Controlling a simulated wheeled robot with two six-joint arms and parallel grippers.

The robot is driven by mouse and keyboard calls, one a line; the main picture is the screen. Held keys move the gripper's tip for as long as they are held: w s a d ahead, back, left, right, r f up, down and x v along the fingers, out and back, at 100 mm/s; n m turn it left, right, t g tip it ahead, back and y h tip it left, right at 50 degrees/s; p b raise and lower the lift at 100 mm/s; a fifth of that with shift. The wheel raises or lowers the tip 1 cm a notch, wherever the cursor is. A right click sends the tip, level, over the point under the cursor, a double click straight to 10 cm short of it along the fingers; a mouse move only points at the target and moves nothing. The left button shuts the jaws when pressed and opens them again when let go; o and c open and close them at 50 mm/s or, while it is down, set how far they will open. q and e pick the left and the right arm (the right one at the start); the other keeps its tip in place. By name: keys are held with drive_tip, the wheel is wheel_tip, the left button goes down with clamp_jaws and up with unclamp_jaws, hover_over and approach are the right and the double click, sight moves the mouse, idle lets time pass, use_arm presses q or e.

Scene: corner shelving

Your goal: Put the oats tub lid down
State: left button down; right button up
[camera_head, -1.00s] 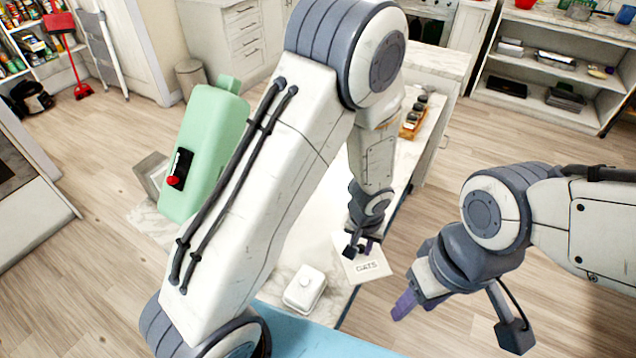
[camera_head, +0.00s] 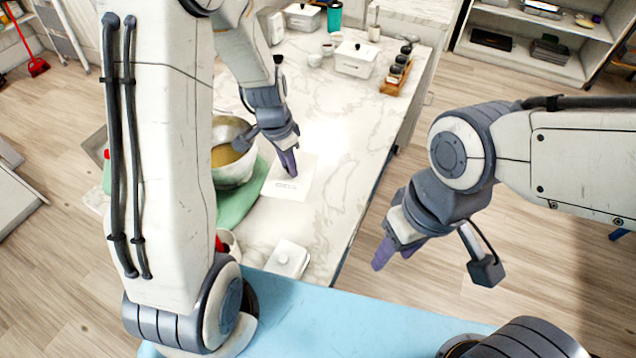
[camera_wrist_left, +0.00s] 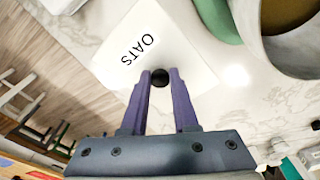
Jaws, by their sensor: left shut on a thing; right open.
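The oats tub lid is a flat white square (camera_head: 300,170) marked OATS, over the marble counter. In the left wrist view the lid (camera_wrist_left: 118,62) fills the top middle, its black knob (camera_wrist_left: 160,77) between my purple fingertips. My left gripper (camera_head: 289,170) is shut on that knob; the wrist view shows the gripper too (camera_wrist_left: 161,80). I cannot tell whether the lid touches the counter. My right gripper (camera_head: 395,255) is open and empty, off the counter's right side. No open tub is clearly visible; my left arm hides part of the counter.
A metal bowl (camera_head: 232,168) with yellowish contents stands on a mint-green mixer base (camera_head: 240,205) left of the lid. A white lidded dish (camera_head: 287,260) is in front. The counter right of the lid is clear (camera_head: 345,180).

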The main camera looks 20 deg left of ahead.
use_arm(q)
drive_tip(key=a+m, duration=0.1)
drive_tip(key=a+m+b, duration=0.1)
drive_tip(key=shift+w+a+r+m, duration=0.1)
drive_tip(key=shift+a+r+m, duration=0.15)
drive_tip(key=shift+m, duration=0.05)
drive_tip(key=shift+w+d+f, duration=0.1)
drive_tip(key=shift+w+d, duration=0.05)
drive_tip(key=shift+w, duration=0.1)
drive_tip(key=w+d+f+p, duration=0.1)
drive_tip(key=w+d+f, duration=0.1)
drive_tip(key=w+d+f+p, duration=0.1)
drive_tip(key=w+d+f, duration=0.1)
drive_tip(key=w, duration=0.1)
drive_tip(key=w+d+f+p, duration=0.1)
drive_tip(key=w+d+f, duration=0.1)
drive_tip(key=w, duration=0.1)
drive_tip(key=shift+w+d+f, duration=0.1)
drive_tip(key=shift+d+f, duration=0.1)
drive_tip(key=shift+d, duration=0.2)
drive_tip(key=shift+w+f, duration=0.1)
drive_tip(key=shift+f, duration=0.15)
wheel_tip(320, 180, down, 3)
drive_tip(key=shift+f+p, duration=0.15)
drive_tip(key=shift+p, duration=0.35)
drive_tip(key=shift+f, duration=0.2)
use_arm(e)
wheel_tip(320, 180, up, 2)
drive_tip(key=shift+r, duration=0.1)
